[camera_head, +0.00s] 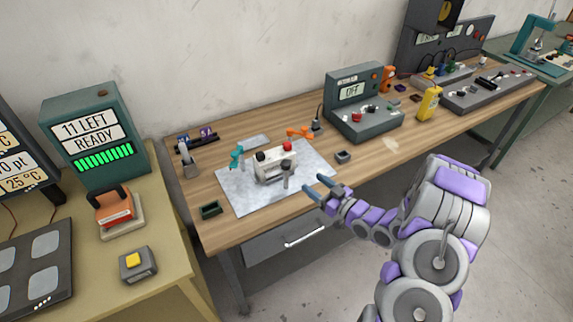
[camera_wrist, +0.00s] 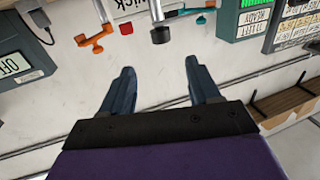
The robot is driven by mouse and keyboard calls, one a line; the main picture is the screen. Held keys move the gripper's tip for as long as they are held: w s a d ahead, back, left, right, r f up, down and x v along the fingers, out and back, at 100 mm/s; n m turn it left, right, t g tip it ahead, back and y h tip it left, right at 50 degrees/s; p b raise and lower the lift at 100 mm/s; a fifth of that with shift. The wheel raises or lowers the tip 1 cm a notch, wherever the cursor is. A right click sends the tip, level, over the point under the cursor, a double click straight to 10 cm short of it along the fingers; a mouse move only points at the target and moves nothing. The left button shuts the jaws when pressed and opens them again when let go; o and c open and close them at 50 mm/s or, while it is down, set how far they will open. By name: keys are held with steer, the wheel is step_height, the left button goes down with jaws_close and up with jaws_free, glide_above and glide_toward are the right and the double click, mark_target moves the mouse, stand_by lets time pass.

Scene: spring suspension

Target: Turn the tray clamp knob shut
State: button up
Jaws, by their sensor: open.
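A white fixture (camera_head: 268,169) sits on a bare metal tray plate (camera_head: 240,197) on the wooden bench. It has a red knob (camera_head: 288,146), a black knob (camera_head: 260,156) and a dark-topped grey post (camera_head: 286,180) at its front. A teal clamp (camera_head: 237,157) stands at the plate's left and an orange clamp (camera_head: 300,132) behind it. I cannot tell which part is the tray clamp knob. My gripper (camera_head: 314,188) is open and empty, right of the post and apart from it. In the wrist view, the dark round post end (camera_wrist: 160,35) lies beyond my open fingers (camera_wrist: 164,84).
A green box reading OFF (camera_head: 362,112) stands at the back right. A small dark block (camera_head: 343,157) lies right of the plate, and a dark green bin (camera_head: 210,209) at its front left. A drawer handle (camera_head: 305,236) juts below the bench's front edge.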

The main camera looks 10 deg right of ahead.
mark_target(290, 167)
steer(key=b+x, duration=0.1)
steer(key=x, duration=1.2)
steer(key=shift+w+a+b, duration=0.25)
steer(key=shift+b, duration=0.15)
steer(key=shift+c, duration=0.2)
jaws_close()
